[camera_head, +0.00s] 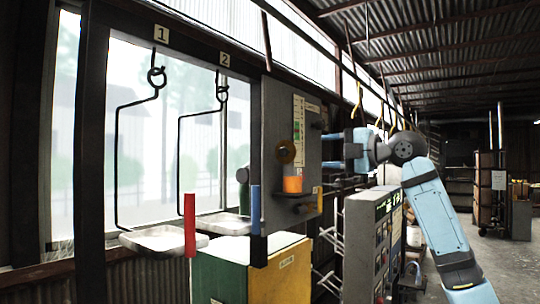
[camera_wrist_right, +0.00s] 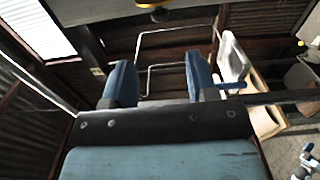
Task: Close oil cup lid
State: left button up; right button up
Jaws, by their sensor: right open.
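The oil cup (camera_head: 292,184) is a small clear cup with orange liquid, mounted on the grey panel (camera_head: 275,115). A round brownish disc (camera_head: 286,152), which looks like its lid, stands upright above the cup, apart from the liquid, so it appears open. My right gripper (camera_head: 325,151) is open just right of the panel's edge, at about the disc's height and not touching the disc. In the right wrist view its two blue fingers (camera_wrist_right: 160,82) are apart with nothing gripped between them. My left gripper is not in view.
Black hangers (camera_head: 117,150) carry white trays (camera_head: 163,239) at left. A red handle (camera_head: 190,225) and a blue handle (camera_head: 255,210) stand before the yellow-green box (camera_head: 282,275). A grey control cabinet (camera_head: 360,250) stands below my right arm. The aisle at right is open.

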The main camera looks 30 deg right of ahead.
aim_at(287, 151)
jog(key=p+x, duration=0.4)
jog(key=x, duration=0.8)
jog(key=shift+w+a+r, duration=0.1)
jog(key=shift+w+a, duration=0.05)
jog(key=shift+w, duration=0.1)
jog(key=shift+w+a, duration=0.15)
jog(key=shift+w, duration=0.25)
jog(key=shift+c, duration=0.3)
jog(key=c, duration=0.8)
jog(key=shift+c, duration=0.2)
